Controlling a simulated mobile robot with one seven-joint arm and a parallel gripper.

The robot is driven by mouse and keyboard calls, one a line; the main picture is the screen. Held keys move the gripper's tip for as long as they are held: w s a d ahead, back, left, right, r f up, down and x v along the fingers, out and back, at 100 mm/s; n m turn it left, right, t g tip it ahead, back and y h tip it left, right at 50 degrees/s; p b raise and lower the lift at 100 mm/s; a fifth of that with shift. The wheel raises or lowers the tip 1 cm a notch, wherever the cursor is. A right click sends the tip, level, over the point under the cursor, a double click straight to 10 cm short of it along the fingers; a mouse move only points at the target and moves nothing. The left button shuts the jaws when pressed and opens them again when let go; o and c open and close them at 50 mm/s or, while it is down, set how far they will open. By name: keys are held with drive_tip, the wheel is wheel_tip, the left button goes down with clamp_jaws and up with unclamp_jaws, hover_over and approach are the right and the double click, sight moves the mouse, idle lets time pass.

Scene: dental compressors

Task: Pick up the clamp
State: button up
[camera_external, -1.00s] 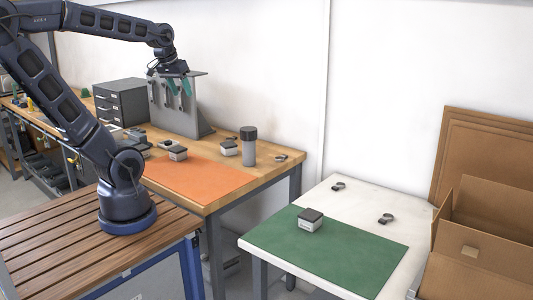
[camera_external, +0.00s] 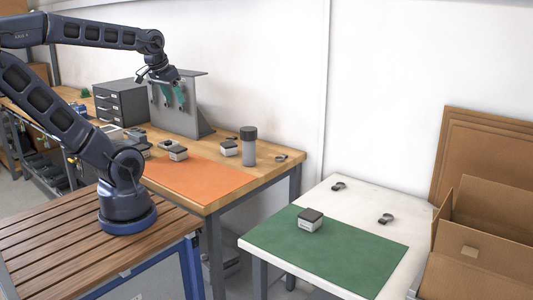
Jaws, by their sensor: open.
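Small dark clamp-like pieces with a ring shape lie in several places. Two more are on the white table, one toward the back (camera_external: 338,186) and one at the right (camera_external: 385,219). I cannot tell which is the clamp meant. My gripper (camera_external: 174,97) has teal fingers spread apart and pointing down, with nothing between them. It is in the air in front of the grey upright stand, above and left of the clamp-like pieces.
The grey stand (camera_external: 190,120) rises from the wooden bench beside a dark drawer unit (camera_external: 121,101). A grey cylinder with a black lid (camera_external: 249,148) and small boxes stand near the orange mat (camera_external: 200,181). The green mat (camera_external: 325,250) holds one box (camera_external: 310,221). Cardboard boxes (camera_external: 480,240) are at right.

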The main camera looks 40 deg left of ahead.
drive_tip(key=w+d+r+m+g, duration=0.1)
drive_tip(key=w+d+m, duration=0.4)
drive_tip(key=w, duration=0.8)
drive_tip(key=m+g+h, duration=0.4)
drive_tip(key=m+h, duration=0.1)
drive_tip(key=m, duration=1)
hover_over(336, 186)
drive_tip(key=a, duration=0.5)
wheel_tip(336, 186, down, 30)
drive_tip(key=f, duration=0.1)
drive_tip(key=shift+y, duration=0.3)
drive_tip(key=x, duration=1)
drive_tip(key=shift+w+d, duration=0.2)
drive_tip(key=shift+r, duration=0.1)
drive_tip(key=c, duration=1)
